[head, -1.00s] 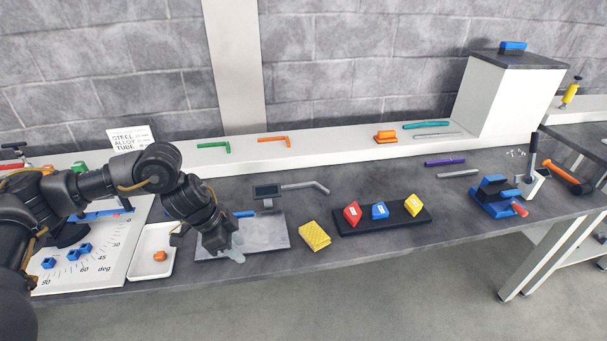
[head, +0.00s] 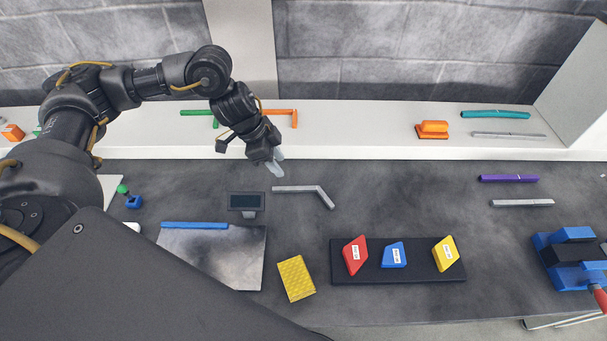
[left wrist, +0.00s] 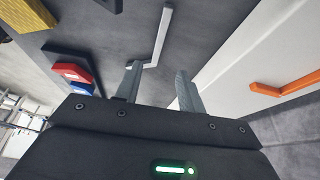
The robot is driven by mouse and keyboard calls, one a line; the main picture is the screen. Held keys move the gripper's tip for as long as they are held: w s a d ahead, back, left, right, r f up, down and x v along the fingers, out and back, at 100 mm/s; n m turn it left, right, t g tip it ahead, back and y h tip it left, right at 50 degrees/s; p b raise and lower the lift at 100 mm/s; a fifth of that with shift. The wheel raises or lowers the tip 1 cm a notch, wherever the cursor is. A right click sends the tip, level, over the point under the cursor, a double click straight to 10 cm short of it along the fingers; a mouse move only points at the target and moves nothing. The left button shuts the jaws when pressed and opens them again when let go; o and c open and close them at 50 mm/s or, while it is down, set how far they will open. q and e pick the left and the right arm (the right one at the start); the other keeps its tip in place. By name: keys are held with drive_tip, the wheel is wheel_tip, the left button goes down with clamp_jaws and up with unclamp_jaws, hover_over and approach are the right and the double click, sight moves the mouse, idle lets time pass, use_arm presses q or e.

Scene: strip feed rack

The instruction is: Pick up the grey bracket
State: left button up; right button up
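The grey bracket (head: 298,189) is a thin bent bar lying on the dark bench top, just right of a small display. In the left wrist view the bracket (left wrist: 164,33) lies beyond my fingertips, its bend near the left finger. My left gripper (head: 275,168) is above the bench, a little behind the bracket in the head view, and appears not to touch it. In the left wrist view my left gripper (left wrist: 158,82) has its two grey fingers apart with nothing between them. My right gripper is not in view.
An orange bracket (head: 284,112) and a green bracket (head: 197,112) lie on the white ledge (head: 360,132) behind. A display (head: 246,202), a yellow pad (head: 296,278) and a black holder (head: 398,274) with coloured blocks stand in front.

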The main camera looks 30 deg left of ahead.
use_arm(q)
approach(297, 188)
drive_tip(key=x, duration=0.2)
drive_tip(key=shift+w+f+p, duration=0.1)
drive_tip(key=shift+f+p, duration=0.15)
drive_tip(key=shift+p, duration=0.05)
drive_tip(key=shift+f, duration=0.15)
drive_tip(key=shift+d+f, duration=0.15)
drive_tip(key=p+x, duration=0.1)
drive_tip(key=x, duration=0.2)
drive_tip(key=shift+w+d+f, duration=0.1)
drive_tip(key=shift+d+f, duration=0.05)
drive_tip(key=shift+f, duration=0.25)
drive_tip(key=shift+w+d+f, duration=0.1)
drive_tip(key=shift+d+f, duration=0.05)
drive_tip(key=shift+f, duration=0.35)
drive_tip(key=shift+r, duration=0.1)
clamp_jaws()
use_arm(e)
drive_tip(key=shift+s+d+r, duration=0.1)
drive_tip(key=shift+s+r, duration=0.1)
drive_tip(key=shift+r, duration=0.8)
